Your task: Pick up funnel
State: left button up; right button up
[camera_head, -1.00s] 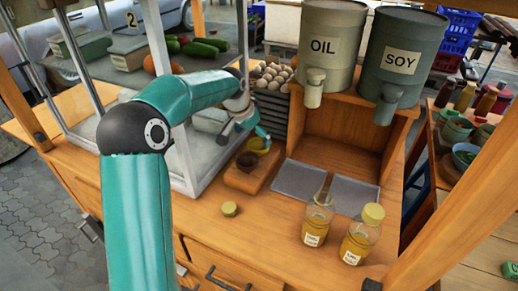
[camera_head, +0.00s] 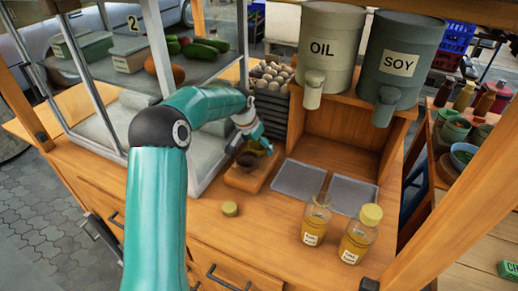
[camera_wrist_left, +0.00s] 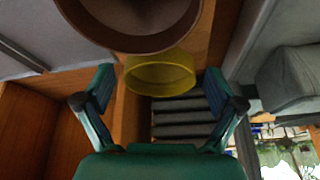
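The yellow funnel (camera_head: 265,153) is partly hidden by my left gripper in the head view. In the left wrist view the funnel (camera_wrist_left: 160,75) shows as a yellow ring between the fingers, with a gap on each side. My left gripper (camera_head: 256,143) reaches down over it from the left. The left gripper (camera_wrist_left: 160,84) is open and empty. My right gripper is not in view.
Oil (camera_head: 328,50) and soy (camera_head: 400,62) dispensers stand on a wooden shelf to the right. Two jars (camera_head: 315,221) (camera_head: 358,237) stand in front. A yellow lid (camera_head: 230,208) lies on the counter. A glass case (camera_head: 205,165) flanks the arm, with eggs (camera_head: 270,75) behind.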

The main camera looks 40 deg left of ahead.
pick_arm(q)
jog(key=c, duration=0.7)
jog(key=shift+r, duration=0.15)
jog(key=shift+r, duration=0.55)
jog(key=shift+r+p, duration=4)
jog(key=shift+r, duration=7.85)
jog(key=shift+d+f, duration=0.1)
